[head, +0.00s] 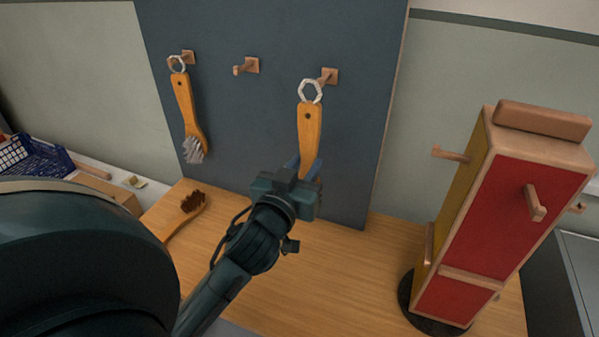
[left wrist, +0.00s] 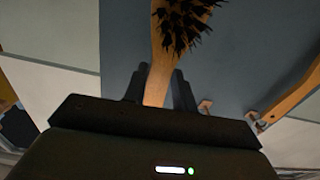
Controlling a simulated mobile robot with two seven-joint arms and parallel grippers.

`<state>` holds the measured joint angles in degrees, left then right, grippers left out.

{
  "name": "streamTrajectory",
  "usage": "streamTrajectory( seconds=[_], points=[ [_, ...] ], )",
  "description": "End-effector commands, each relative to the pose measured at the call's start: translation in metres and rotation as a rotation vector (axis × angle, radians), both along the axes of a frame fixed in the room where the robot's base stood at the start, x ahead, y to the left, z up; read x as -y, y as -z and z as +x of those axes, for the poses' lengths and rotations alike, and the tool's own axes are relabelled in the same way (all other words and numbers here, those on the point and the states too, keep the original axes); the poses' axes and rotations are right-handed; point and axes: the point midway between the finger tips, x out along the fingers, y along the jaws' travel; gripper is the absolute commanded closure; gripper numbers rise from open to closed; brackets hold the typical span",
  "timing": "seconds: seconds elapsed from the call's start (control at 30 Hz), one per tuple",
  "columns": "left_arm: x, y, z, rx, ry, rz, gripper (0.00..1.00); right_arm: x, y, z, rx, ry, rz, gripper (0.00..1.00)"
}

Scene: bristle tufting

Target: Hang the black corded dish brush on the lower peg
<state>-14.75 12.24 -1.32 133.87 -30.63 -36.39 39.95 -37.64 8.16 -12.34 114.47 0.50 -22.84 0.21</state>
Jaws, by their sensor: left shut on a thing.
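The black-bristled brush (head: 309,128) has a wooden handle and a pale cord loop (head: 311,91) at its top end. My left gripper (head: 297,172) is shut on its handle and holds it nearly upright before the dark board. In the left wrist view its black bristles (left wrist: 183,22) show beyond the fingers (left wrist: 158,88); the head view hides them. The loop overlaps the tip of the board's right peg (head: 328,76); I cannot tell whether it is around it. The middle peg (head: 249,66) is bare. My right gripper is not in view.
A grey-bristled brush (head: 187,105) hangs from the left peg (head: 188,57). A brown-bristled brush (head: 178,214) lies on the wooden table (head: 340,285). A red and yellow stand (head: 510,210) with several pegs stands at right. A blue basket (head: 40,160) is at far left.

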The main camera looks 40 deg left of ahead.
Motion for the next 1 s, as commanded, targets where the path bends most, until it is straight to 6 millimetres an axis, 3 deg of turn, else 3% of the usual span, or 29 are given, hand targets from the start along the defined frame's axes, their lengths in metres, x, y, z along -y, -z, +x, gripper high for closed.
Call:
streamTrajectory(
  seconds=[0.7, 1.0],
  points=[
    [-0.011, 0.005, 0.049, 0.001, 0.001, 0.002, 1.0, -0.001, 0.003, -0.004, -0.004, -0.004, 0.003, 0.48],
    [-0.014, 0.011, 0.059, 0.0, 0.0, -0.001, 1.0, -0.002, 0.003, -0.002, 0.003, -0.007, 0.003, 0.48]
  ],
)
